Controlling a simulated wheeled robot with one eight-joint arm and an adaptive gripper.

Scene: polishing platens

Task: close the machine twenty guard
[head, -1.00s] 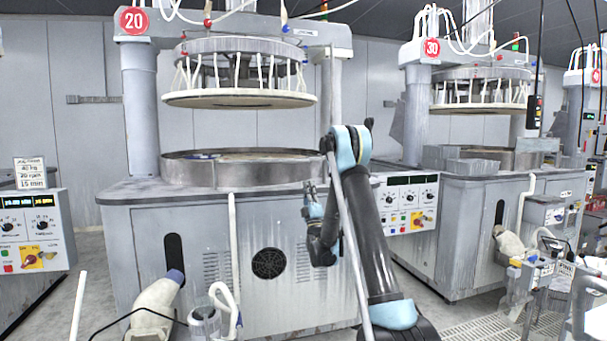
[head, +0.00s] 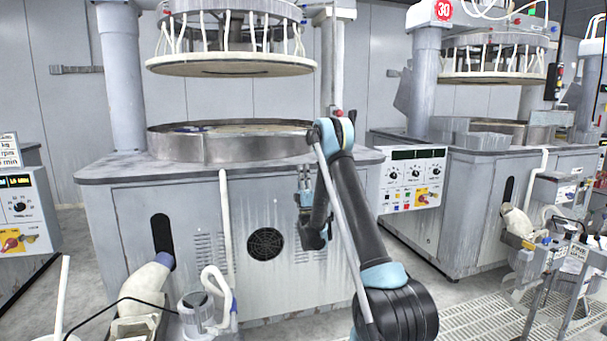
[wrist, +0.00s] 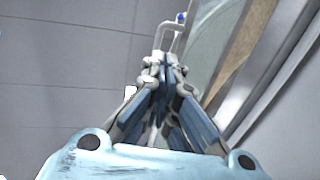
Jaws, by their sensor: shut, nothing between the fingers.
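Machine twenty (head: 190,210) is the grey machine left of centre in the head view; its number sign is outside the frame. A curved metal guard (head: 240,147) stands around the platen on its top, under the raised round upper plate (head: 230,66). I cannot tell how far the guard is open. My gripper (head: 304,172) is in front of the machine's right part, just below the tabletop edge in the picture. In the wrist view my gripper (wrist: 163,62) is shut and empty. A pale bent bar (wrist: 172,30) with a blue tip shows beyond the fingertips; contact is unclear.
A control panel (head: 413,180) stands right of my arm. Machine thirty (head: 480,205) is farther right. A white hose (head: 163,270) and a clear jar (head: 195,308) stand at the front left. Grey floor shows between the machines.

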